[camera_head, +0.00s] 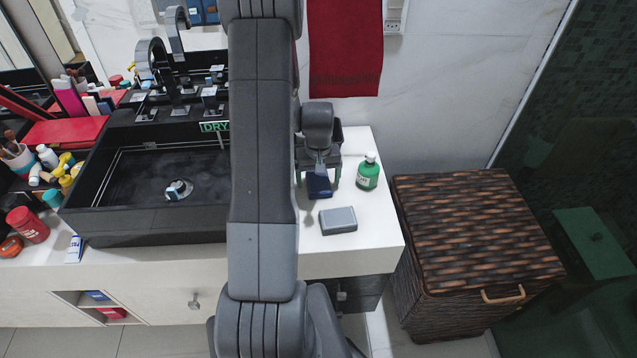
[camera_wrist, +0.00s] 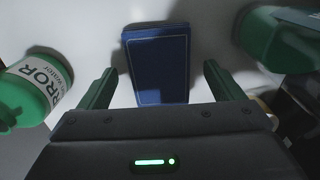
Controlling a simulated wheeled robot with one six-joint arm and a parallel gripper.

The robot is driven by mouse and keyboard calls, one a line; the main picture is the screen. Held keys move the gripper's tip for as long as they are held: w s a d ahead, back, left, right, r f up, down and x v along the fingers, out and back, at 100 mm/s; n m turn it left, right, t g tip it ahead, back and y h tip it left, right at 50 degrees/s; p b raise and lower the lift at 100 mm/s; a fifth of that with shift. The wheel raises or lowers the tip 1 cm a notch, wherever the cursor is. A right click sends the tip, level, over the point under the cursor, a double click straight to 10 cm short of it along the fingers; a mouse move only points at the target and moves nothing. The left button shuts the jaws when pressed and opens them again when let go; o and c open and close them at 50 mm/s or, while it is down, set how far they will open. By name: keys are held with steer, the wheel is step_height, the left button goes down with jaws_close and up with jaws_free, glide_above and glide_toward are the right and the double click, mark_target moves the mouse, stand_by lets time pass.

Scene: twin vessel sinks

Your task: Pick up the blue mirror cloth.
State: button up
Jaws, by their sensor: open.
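The blue mirror cloth (camera_head: 319,188) is a dark blue folded rectangle on the white counter, just in front of my gripper (camera_head: 318,174). In the wrist view the cloth (camera_wrist: 158,62) has a thin pale border line and lies flat. My gripper (camera_wrist: 160,70) is open, with one green finger to either side of the cloth's near end in the picture. The fingers appear apart from the cloth, with nothing between them held. I cannot tell the fingertips' exact height above the counter. My arm and gripper cover part of the counter behind the cloth in the head view.
A green-and-white bottle (camera_head: 368,172) stands right of the cloth; a labelled green bottle (camera_wrist: 30,85) shows at wrist-view left. Another green container (camera_wrist: 280,38) is at wrist-view right. A grey box (camera_head: 338,220) lies in front. A black sink (camera_head: 130,222) is left, a wicker hamper (camera_head: 475,225) right.

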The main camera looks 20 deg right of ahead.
mark_target(318, 182)
steer(key=shift+c, duration=0.2)
steer(key=c, duration=1)
step_height(318, 182, up, 10)
steer(key=shift+r+b, duration=0.1)
steer(key=shift+b, duration=0.2)
steer(key=shift+o, duration=1)
steer(key=shift+c, duration=0.7)
steer(key=shift+s, duration=0.1)
